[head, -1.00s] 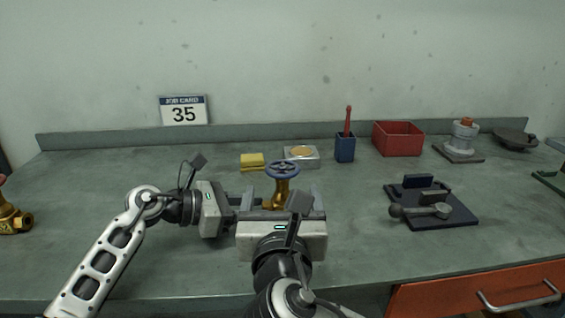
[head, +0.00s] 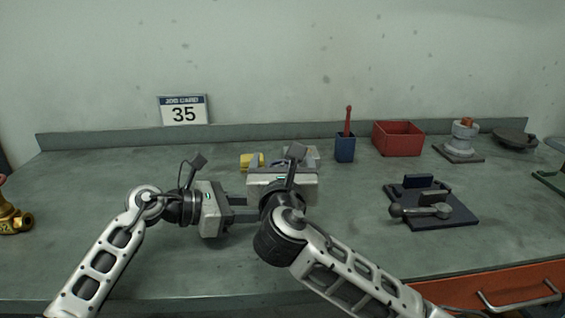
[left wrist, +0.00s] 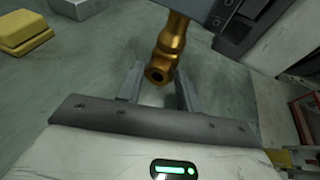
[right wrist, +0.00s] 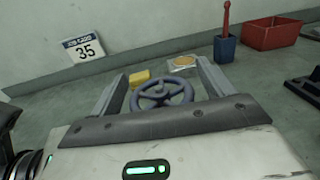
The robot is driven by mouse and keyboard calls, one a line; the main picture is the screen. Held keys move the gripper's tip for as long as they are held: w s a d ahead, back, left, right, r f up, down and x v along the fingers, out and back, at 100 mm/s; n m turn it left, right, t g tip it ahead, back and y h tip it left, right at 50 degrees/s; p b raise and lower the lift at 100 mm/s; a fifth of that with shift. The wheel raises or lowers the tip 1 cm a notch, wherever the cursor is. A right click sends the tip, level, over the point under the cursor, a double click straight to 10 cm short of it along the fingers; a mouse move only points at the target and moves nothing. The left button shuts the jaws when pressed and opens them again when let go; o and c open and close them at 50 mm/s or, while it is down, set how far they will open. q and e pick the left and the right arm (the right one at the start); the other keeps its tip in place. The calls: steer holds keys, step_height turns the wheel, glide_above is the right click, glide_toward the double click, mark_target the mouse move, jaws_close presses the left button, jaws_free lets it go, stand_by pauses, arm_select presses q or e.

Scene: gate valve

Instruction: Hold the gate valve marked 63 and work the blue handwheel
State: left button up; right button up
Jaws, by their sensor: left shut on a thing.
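The brass gate valve (left wrist: 172,45) shows in the left wrist view, its round port end between the fingers of my left gripper (left wrist: 158,78). My left gripper (head: 248,208) is shut on the valve body. The blue handwheel (right wrist: 162,93) shows in the right wrist view, between the spread fingers of my right gripper (right wrist: 160,72), with a gap on each side. My right gripper (head: 283,180) is open; in the head view it hides the handwheel and most of the valve. No number on the held valve can be read.
A job card (head: 184,111) reading 35 stands at the back. A yellow block (head: 250,160) is behind the grippers. A blue cup (head: 345,148), red bin (head: 398,138) and dark fixture plate (head: 455,216) are to the right. Another brass valve (head: 12,220) is at the left edge.

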steer(key=c, duration=1)
steer(key=shift+o, duration=0.2)
steer(key=shift+m+g+h, duration=0.4)
steer(key=shift+m+h, duration=0.7)
steer(key=shift+h, duration=0.7)
steer(key=shift+s+d+m+g+h, duration=0.15)
steer(key=shift+m+g+h, duration=0.2)
steer(key=shift+m+h, duration=0.4)
steer(key=shift+w+d+m+g+h, duration=0.1)
steer(key=shift+m+g+h, duration=0.3)
steer(key=shift+h, duration=0.65)
steer(key=o, duration=1)
steer(key=v, duration=1.2)
steer(key=shift+s+d, duration=0.1)
